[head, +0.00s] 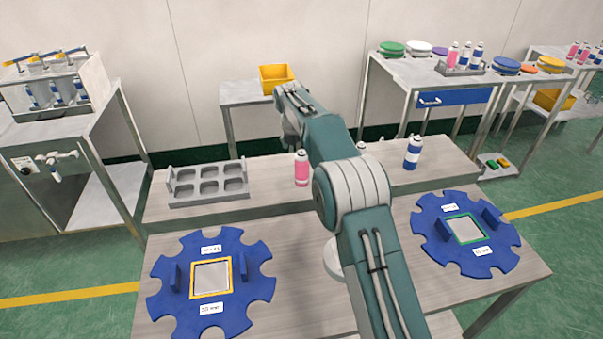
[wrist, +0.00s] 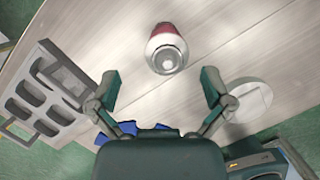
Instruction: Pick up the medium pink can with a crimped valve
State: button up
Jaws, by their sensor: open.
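A pink can (head: 301,170) with a white top stands upright on the raised back shelf of the table, just left of my arm. In the wrist view a can with a red-pink body (wrist: 165,38) and a silvery top stands ahead of my gripper (wrist: 160,88), near the top of the picture. My gripper's two fingers are spread wide with nothing between them, and the can is beyond their tips. In the head view my gripper is mostly hidden by my arm. The detail of the can's valve is too small to tell.
A grey rack with empty pockets (head: 208,183) stands left of the can. A blue can (head: 412,153) stands right of my arm; another can (head: 361,148) is mostly hidden behind it. Blue notched plates (head: 258,267) (head: 430,215) lie on the front table. A pale disc (wrist: 248,99) lies right of my gripper.

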aim_at(302, 167)
jog(key=x, duration=0.4)
jog(key=shift+s+d+f, duration=0.1)
jog(key=shift+d+f, duration=0.15)
jog(key=shift+f, duration=0.05)
jog(key=c, duration=1.2)
jog(key=shift+r, duration=0.1)
